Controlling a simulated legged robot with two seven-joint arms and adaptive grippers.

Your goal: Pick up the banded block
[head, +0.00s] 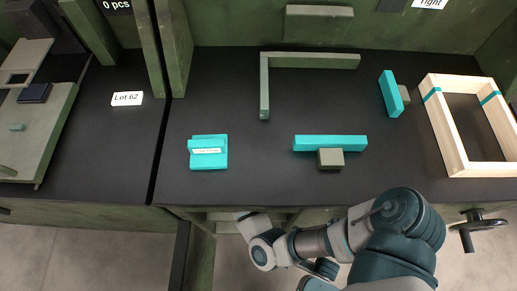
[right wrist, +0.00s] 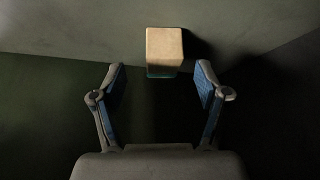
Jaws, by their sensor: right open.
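In the right wrist view a pale tan block (right wrist: 164,45) with a teal band at its lower edge stands against a grey-green wall. My right gripper (right wrist: 160,82) is open and empty, its two blue-padded fingers spread apart. The block lies beyond the fingertips, roughly centred between them and apart from both. In the head view my right arm reaches down to the left to the front of the bench, and its gripper is hidden below the tabletop edge. My left gripper is in neither view.
The black bench top (head: 240,110) holds a teal holder (head: 208,161), a teal bar (head: 330,142) by a grey block (head: 330,159), another teal bar (head: 390,93), a green L-shaped piece (head: 315,61) and a wooden frame (head: 449,138). A crank handle (head: 468,238) sticks out at right.

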